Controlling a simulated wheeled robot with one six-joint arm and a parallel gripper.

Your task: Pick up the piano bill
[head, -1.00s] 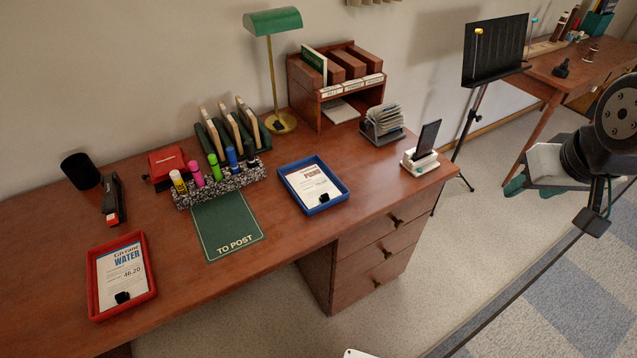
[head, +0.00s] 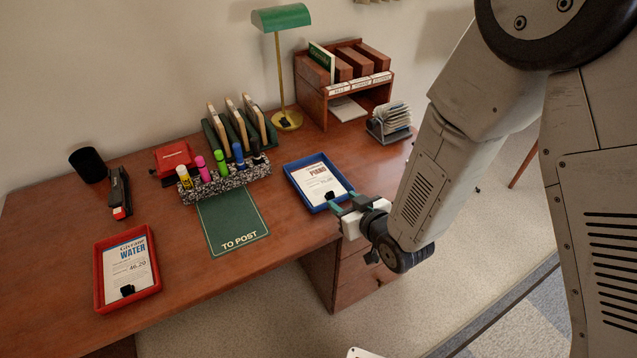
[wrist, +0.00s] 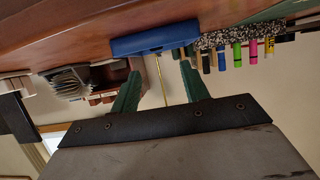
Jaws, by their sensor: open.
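The piano bill (head: 320,182) is a white sheet with red "PIANO" lettering. It lies in the blue tray (head: 291,181) on the desk, with a small black clip at its lower edge. My gripper (head: 342,204) has green fingers and is open and empty at the tray's front right corner, close to the black clip. In the head view I cannot tell whether the fingers touch the tray. The wrist view, upside down, shows the blue tray (wrist: 154,40) beyond the two spread green fingers (wrist: 160,88); the bill is hidden there.
A red tray (head: 99,288) with the water bill stands at the left front. The green "TO POST" mat (head: 228,222) and a speckled holder with highlighters (head: 226,185) lie left of the blue tray. A card file (head: 390,122) stands behind right; a brass lamp (head: 281,75) stands at the back.

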